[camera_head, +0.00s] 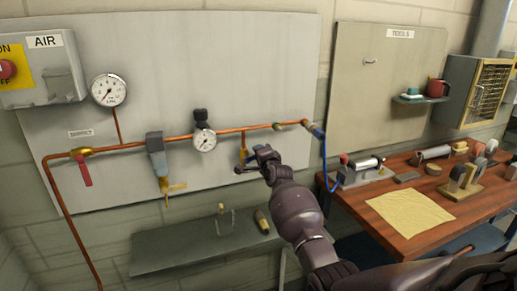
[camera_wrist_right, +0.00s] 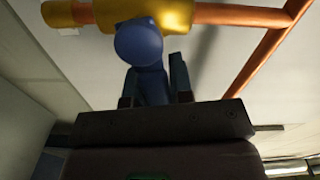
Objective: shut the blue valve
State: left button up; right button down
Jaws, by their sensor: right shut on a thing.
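The blue valve has a brass body (camera_wrist_right: 172,14) on a short copper branch pipe (camera_wrist_right: 244,13), seen in the right wrist view. Its blue handle (camera_wrist_right: 140,44) has a round hub on the body and a lever running down between my fingers, roughly across the branch in that view. My right gripper (camera_wrist_right: 155,85) is shut on this lever. In the head view the brass body (camera_head: 244,154) shows below the main pipe, and my right gripper (camera_head: 262,158) is at it, hiding most of the handle. My left gripper is not in view.
A red-handled valve (camera_head: 83,170), a grey-blue filter (camera_head: 156,155) and a gauge (camera_head: 204,139) sit on the copper pipe to the left. A blue hose (camera_head: 324,160) hangs to the right. A grey shelf (camera_head: 180,252) lies below, and a wooden bench (camera_head: 405,228) stands right.

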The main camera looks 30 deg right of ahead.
jog(key=shift+f+m, duration=0.5)
jog(key=shift+m, duration=0.6)
jog(key=shift+f, duration=0.1)
jog(key=c, duration=1)
grip_release()
jog(key=shift+d, duration=0.1)
jog(key=shift+s, duration=0.15)
jog(key=p+v, duration=0.1)
jog(key=v, duration=0.9)
jog(key=shift+s+p, duration=0.3)
jog(key=shift+p, duration=0.1)
